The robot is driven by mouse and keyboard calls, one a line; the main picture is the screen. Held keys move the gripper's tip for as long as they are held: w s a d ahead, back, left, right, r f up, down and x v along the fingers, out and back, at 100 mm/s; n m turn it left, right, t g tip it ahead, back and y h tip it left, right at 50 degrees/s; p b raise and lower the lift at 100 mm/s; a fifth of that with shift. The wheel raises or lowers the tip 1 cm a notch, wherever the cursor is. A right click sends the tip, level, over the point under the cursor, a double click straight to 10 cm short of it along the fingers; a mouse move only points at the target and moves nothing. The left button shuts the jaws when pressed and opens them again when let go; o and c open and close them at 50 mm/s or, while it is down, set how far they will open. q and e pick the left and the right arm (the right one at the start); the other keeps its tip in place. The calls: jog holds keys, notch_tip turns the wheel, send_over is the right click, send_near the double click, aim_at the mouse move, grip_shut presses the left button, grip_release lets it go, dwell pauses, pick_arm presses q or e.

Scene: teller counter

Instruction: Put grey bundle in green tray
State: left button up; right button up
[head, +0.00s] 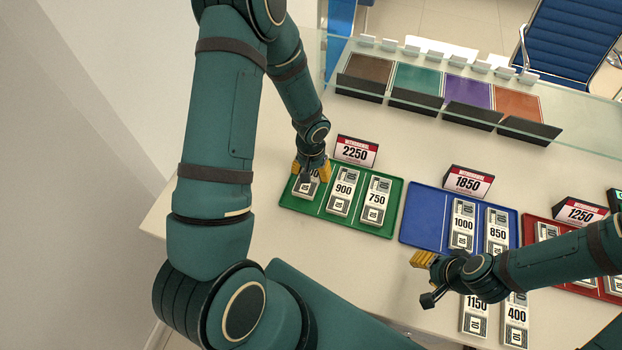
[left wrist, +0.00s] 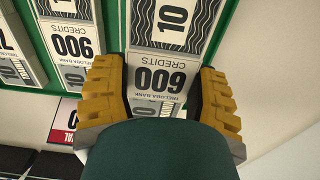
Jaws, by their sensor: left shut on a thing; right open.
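The green tray (head: 325,214) lies at the counter's left part, with a 2250 sign behind it. My left gripper (head: 310,176) is at the tray's left end, shut on a grey bundle marked 600 (head: 304,188); in the left wrist view the bundle (left wrist: 160,75) sits between its yellow fingers. The 900 bundle (head: 342,191) and the 750 bundle (head: 375,202) lie beside it in the tray. Two grey bundles, 1150 (head: 476,309) and 400 (head: 516,316), lie on the counter.
The blue tray (head: 420,227) holds the 1000 and 850 bundles. The red tray (head: 532,229) on the right is partly hidden by my right arm. A glass screen and several coloured pads stand behind. The counter in front of the green tray is clear.

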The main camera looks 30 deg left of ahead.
pick_arm(q)
jog(key=shift+f, duration=2.05)
pick_arm(e)
jog(key=shift+f, duration=0.3)
pick_arm(q)
jog(key=shift+f+b, duration=0.15)
jog(key=shift+b, duration=0.25)
pick_arm(e)
jog(key=shift+f, duration=0.15)
pick_arm(q)
jog(key=o, duration=1.1)
jog(key=shift+o, duration=0.2)
